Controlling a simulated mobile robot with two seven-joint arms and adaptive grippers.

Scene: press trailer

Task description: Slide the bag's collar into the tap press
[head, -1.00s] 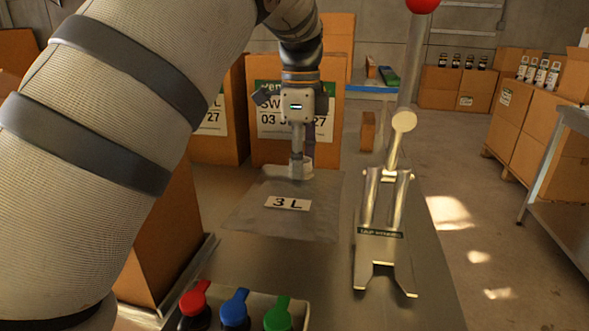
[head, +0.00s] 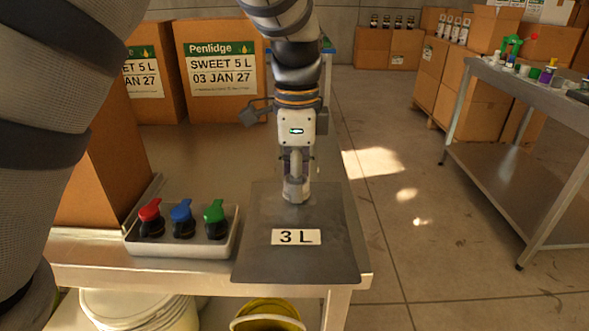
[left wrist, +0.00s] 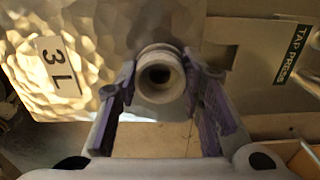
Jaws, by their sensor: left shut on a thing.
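My left gripper (head: 296,192) is above the bag's back part, shut on the bag's pale round collar (left wrist: 160,77). In the left wrist view the collar's open mouth shows between the two fingers (left wrist: 163,100), and the bag (left wrist: 85,50) spreads to the left. The tap press (left wrist: 262,50) shows at the right of that view, its plate edge close beside the collar. The press cannot be made out in the head view. My right gripper is not in view.
A tray (head: 180,250) with red, blue and green taps stands left of the bag. Cartons (head: 220,100) stand at the table's back. A yellow bucket (head: 268,318) is below the front edge. Another steel table (head: 530,170) stands right, across open floor.

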